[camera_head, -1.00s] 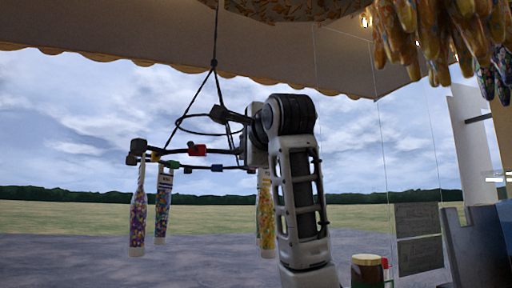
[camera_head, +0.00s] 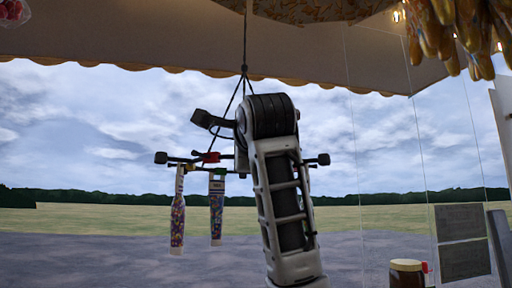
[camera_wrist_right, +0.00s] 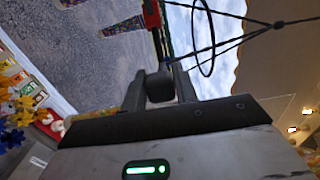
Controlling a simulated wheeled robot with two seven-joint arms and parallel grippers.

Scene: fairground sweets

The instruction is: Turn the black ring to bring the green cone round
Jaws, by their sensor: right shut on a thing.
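The black ring (camera_head: 183,160) hangs level on cords under the awning, seen nearly edge-on. Black knobs (camera_head: 160,158) stick out from it, one at the left and another (camera_head: 323,159) at the right. Two patterned cones (camera_head: 178,215) (camera_head: 216,208) hang below its left side; I cannot tell which cone is the green one. A red clip (camera_head: 210,157) sits on the ring. My right arm hides part of the ring and its gripper in the head view. In the right wrist view my right gripper (camera_wrist_right: 160,88) is shut on a black knob (camera_wrist_right: 160,86). My left gripper is out of view.
Yellow bundles (camera_head: 445,30) hang at the top right. The wrist view shows a stall edge with flowers (camera_wrist_right: 18,112). Open air lies left of the ring.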

